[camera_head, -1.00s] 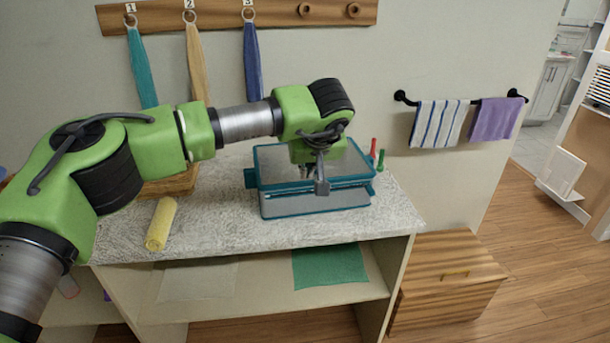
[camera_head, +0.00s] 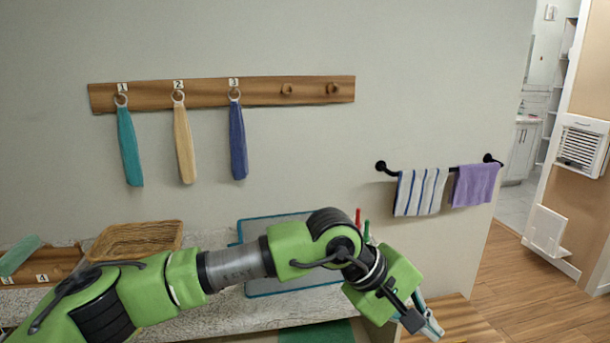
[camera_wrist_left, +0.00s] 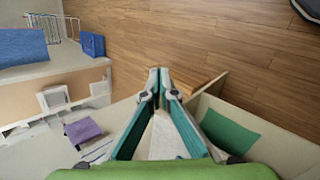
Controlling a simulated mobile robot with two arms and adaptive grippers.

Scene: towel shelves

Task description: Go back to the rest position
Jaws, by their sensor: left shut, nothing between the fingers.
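My left gripper (camera_head: 430,325) hangs at the lower right of the head view, past the right end of the counter and above the wooden cabinet. Its teal-sided fingers also show in the left wrist view (camera_wrist_left: 160,78), with the tips together and nothing held between them. My green left arm stretches across the front of the counter. My right gripper is in neither view.
A teal-edged grey case (camera_head: 285,288) lies on the counter (camera_head: 225,312), partly behind my arm. A wicker basket (camera_head: 135,240) stands left of it. A striped towel (camera_head: 420,192) and a purple towel (camera_head: 474,185) hang on a wall bar. Open floor (camera_head: 505,300) lies right.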

